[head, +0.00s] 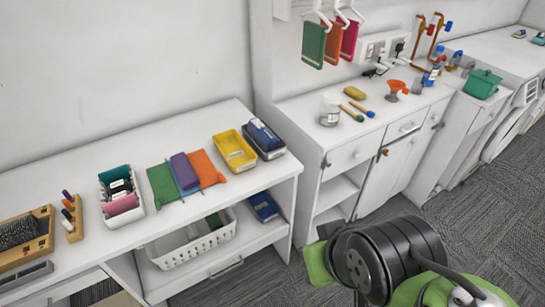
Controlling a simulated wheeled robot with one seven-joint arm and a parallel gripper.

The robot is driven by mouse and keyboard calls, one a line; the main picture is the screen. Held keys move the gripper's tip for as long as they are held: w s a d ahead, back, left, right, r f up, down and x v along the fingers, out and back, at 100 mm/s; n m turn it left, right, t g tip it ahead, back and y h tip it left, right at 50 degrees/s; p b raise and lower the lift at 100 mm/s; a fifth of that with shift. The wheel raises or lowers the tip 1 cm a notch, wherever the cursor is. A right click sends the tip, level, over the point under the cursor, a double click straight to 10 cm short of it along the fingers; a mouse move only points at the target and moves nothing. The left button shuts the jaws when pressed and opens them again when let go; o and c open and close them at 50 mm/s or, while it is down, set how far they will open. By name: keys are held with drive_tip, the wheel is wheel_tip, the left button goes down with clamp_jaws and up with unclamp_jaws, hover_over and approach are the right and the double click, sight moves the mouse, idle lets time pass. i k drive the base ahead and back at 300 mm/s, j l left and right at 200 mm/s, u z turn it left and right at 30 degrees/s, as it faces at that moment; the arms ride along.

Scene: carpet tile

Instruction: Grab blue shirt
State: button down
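Several blue cloth-like items are in the head view, and I cannot tell for sure which is the shirt. A dark blue folded item (263,135) lies in a grey tray at the right end of the white counter. A blue-purple folded cloth (184,172) lies flat between a green cloth (163,184) and an orange cloth (206,169). Another blue item (263,206) sits on the shelf below the counter. My gripper does not show; only part of my arm is at the lower right, well apart from these items.
A yellow tray (235,150) stands beside the grey tray. A white basket (192,240) is on the lower shelf. A white bin with rolled cloths (103,207) and wooden racks (72,220) stand to the left. Carpeted floor (480,220) is open at the right.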

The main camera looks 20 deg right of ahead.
sight(265, 139)
drive_tip(key=i+j+u, duration=0.1)
drive_tip(key=i+u, duration=0.35)
drive_tip(key=i, duration=0.15)
drive_tip(key=i+l+u, duration=0.1)
drive_tip(key=i+u, duration=0.35)
drive_tip(key=i, duration=0.15)
